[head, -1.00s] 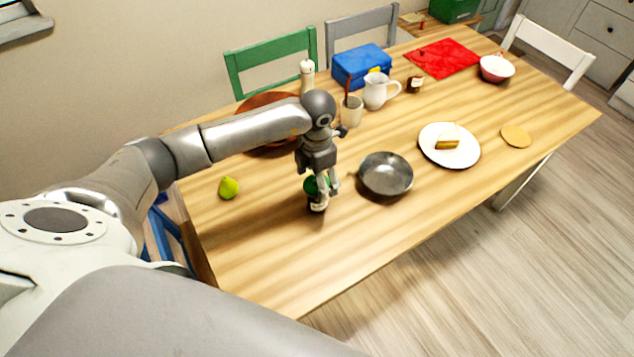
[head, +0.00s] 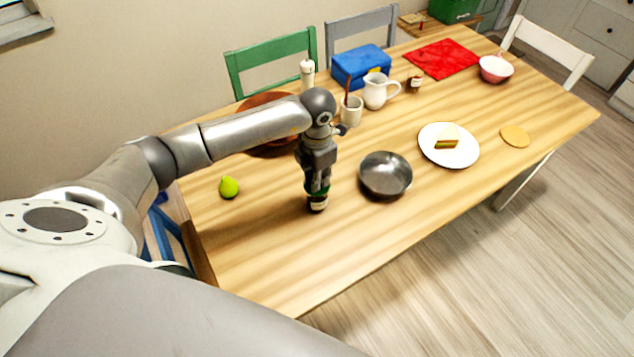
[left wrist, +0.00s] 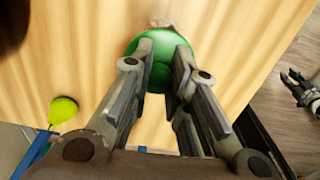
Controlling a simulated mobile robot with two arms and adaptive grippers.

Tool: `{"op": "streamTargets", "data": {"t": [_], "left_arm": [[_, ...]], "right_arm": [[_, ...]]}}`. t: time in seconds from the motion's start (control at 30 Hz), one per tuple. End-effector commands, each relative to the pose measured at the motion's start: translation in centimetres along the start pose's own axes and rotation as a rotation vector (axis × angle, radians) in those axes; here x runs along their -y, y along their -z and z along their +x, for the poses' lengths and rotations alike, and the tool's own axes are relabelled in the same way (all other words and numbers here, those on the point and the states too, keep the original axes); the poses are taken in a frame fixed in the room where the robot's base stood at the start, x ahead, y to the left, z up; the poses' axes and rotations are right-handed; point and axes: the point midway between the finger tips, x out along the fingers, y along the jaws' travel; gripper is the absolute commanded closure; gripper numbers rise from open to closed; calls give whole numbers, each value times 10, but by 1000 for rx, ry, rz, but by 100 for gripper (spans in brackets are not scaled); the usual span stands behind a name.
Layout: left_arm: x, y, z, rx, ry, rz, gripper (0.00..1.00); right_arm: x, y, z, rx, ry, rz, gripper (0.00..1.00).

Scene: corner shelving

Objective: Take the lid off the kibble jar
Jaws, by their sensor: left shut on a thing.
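The kibble jar (head: 317,204) is a small dark jar with a pale label, upright on the wooden table. Its green lid (head: 319,193) sits on top and shows from above in the left wrist view (left wrist: 154,46). My left gripper (head: 318,188) points straight down over the jar, shut on the green lid, with a finger on each side of it. The fingers hide part of the lid. A gripper that looks like my right one (left wrist: 302,90) shows small at the right edge of the left wrist view, away from the jar and beyond the table edge.
A metal bowl (head: 385,174) stands close to the right of the jar. A green-yellow fruit (head: 229,187) lies to the left. A cup (head: 351,111), a white pitcher (head: 377,92) and a blue box (head: 361,66) stand behind. The table in front of the jar is clear.

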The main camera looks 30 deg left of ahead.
Motion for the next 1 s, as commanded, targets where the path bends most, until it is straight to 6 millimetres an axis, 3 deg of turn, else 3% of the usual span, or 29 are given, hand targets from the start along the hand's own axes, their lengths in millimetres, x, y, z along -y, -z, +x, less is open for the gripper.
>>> {"op": "streamTargets", "data": {"t": [0.03, 0.33, 0.57, 0.87, 1.0], "left_arm": [[2, 6, 8, -19, 3, 0, 98], [2, 6, 5, -19, 5, 0, 99], [1, 3, -23, -9, 1, 2, 100], [54, 1, -88, -2, 1, 8, 100], [88, 0, -101, -3, 3, 8, 100]], "right_arm": [[0, 0, 1, -1, 0, 0, 73], [2, 0, 4, -1, 2, 1, 73], [5, -1, 23, -2, 5, 3, 73], [6, -2, 38, -2, 6, 4, 73], [6, -3, 48, -1, 6, 4, 73]]}}
